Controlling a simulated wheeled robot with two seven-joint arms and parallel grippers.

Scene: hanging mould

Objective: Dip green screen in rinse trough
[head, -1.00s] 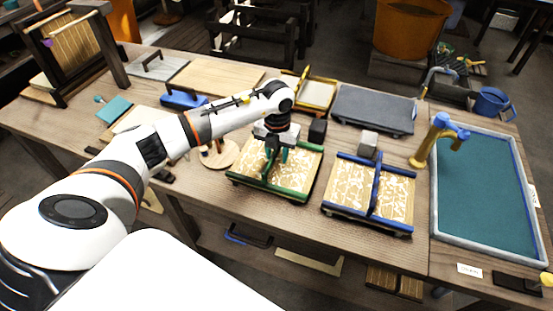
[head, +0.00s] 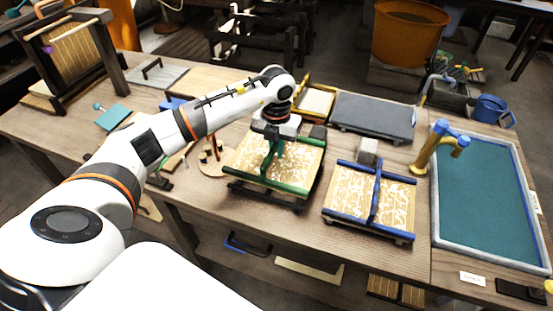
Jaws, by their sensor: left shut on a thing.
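The green screen (head: 302,168), a tan patterned panel with green edge bars and a green centre bar, is in the middle of the head view. My left gripper (head: 274,148) is shut on its centre bar from above. The screen is raised and a little tilted, just above dark rails on the table. The fingertips are partly hidden by the gripper body. The rinse trough (head: 490,259), a grey-blue rimmed basin with teal water, is at the right end of the table. My right gripper is out of view.
A blue-barred screen (head: 342,190) lies between the green screen and the trough. A brass-coloured tap (head: 424,157) with blue handles stands at the trough's left rim. A grey block (head: 367,150) and a dark grey slab (head: 372,116) lie behind the blue screen.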

